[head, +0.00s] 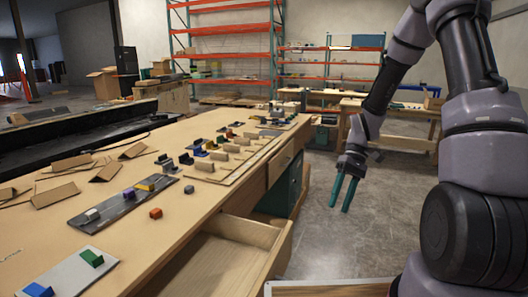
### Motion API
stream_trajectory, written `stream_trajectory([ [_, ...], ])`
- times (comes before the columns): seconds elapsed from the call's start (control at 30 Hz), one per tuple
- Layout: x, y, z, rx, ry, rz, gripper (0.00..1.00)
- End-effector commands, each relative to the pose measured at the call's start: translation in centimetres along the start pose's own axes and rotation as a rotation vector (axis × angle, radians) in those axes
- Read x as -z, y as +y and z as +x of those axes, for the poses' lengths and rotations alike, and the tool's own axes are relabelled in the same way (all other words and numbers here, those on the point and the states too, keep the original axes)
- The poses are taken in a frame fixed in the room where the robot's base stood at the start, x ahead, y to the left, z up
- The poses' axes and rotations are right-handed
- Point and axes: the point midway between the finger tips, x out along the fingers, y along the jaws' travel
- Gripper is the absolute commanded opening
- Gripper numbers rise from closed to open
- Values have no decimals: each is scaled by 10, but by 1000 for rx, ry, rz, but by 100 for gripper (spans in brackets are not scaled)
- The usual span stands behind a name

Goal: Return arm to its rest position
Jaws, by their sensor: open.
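My arm (465,80) rises on the right side of the head view and bends over to the left. My gripper (341,196) hangs from it with two teal fingers pointing down. The fingers are apart and nothing shows between them. My gripper is over the open floor, right of the long wooden workbench (120,215) and apart from it. It does not touch the open drawer (225,255) below and to the left.
The workbench holds a dark panel (125,205) with coloured blocks, a light panel (68,274) with a green and a blue block, and cardboard pieces (60,193). Orange shelving (225,50) stands behind. Bare concrete floor (390,215) surrounds my gripper.

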Motion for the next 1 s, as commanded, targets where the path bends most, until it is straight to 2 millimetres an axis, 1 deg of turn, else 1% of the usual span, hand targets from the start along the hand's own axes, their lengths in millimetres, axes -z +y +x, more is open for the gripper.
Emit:
stream_trajectory([
  [0.03, -5, -5, -16, -41, 39, 17, 45],
  [0.1, -12, -11, -33, -86, 88, 48, 45],
  [0.27, -30, -27, -71, -174, 213, 116, 45],
  [0.5, -65, -54, -122, -262, 425, 209, 45],
  [0.67, -93, -73, -149, -289, 578, 263, 45],
  [0.8, -120, -90, -169, -290, 717, 306, 45],
  [1.0, -160, -112, -190, -254, 913, 354, 45],
])
